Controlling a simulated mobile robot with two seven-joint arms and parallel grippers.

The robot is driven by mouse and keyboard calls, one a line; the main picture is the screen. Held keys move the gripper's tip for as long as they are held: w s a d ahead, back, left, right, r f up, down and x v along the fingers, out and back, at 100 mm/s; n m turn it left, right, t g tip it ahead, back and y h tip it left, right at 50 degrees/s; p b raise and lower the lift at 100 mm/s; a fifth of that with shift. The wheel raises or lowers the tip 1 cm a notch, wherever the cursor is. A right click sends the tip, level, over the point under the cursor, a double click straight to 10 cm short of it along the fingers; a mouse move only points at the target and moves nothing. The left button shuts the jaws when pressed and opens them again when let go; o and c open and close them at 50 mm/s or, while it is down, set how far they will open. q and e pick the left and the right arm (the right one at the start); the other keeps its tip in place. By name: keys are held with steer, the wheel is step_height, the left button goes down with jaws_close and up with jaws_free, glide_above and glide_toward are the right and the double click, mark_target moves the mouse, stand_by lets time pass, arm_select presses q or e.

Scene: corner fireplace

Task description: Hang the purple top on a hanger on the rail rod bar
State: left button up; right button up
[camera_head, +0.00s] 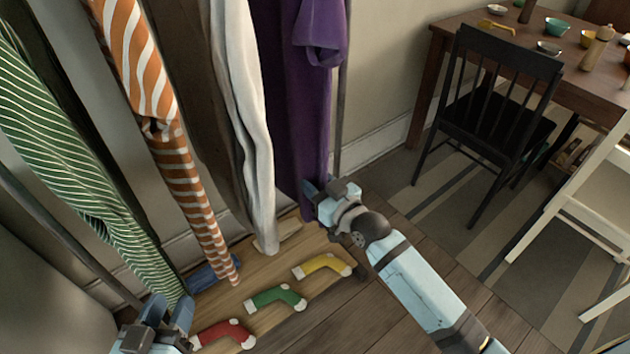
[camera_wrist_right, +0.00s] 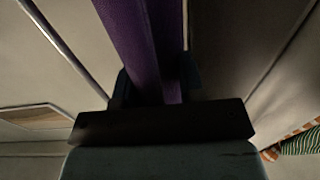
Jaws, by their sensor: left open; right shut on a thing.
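The purple top (camera_head: 310,100) hangs down at the right end of the row of clothes in the head view. Its upper end and any hanger or rail rod are out of view. My right gripper (camera_head: 312,192) is at its lower edge, shut on the purple cloth. In the right wrist view the purple cloth (camera_wrist_right: 145,50) runs up from between the fingers (camera_wrist_right: 155,88). My left gripper (camera_head: 168,312) is at the bottom left, open and empty, close to the lower end of the green striped garment (camera_head: 75,165).
An orange striped garment (camera_head: 160,100) and a white one (camera_head: 240,110) hang left of the purple top. Red (camera_head: 222,332), green (camera_head: 275,298) and yellow (camera_head: 322,265) socks lie on the wooden base below. A black chair (camera_head: 495,110) and table (camera_head: 590,75) stand at right.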

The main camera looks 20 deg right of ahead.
mark_target(324, 183)
steer(key=shift+s+r+p, duration=0.15)
steer(key=shift+r+p, duration=0.15)
steer(key=shift+r, duration=0.2)
steer(key=shift+s+d+r+p, duration=0.2)
steer(key=shift+s+r+p, duration=0.1)
steer(key=shift+s+p, duration=0.25)
steer(key=shift+s+d+r+p, duration=0.15)
steer(key=shift+s+r+p, duration=0.05)
steer(key=shift+s+p, duration=0.25)
steer(key=shift+s+d+r+p, duration=0.2)
steer(key=shift+s+p, duration=0.1)
steer(key=shift+p, duration=0.25)
steer(key=shift+s, duration=0.15)
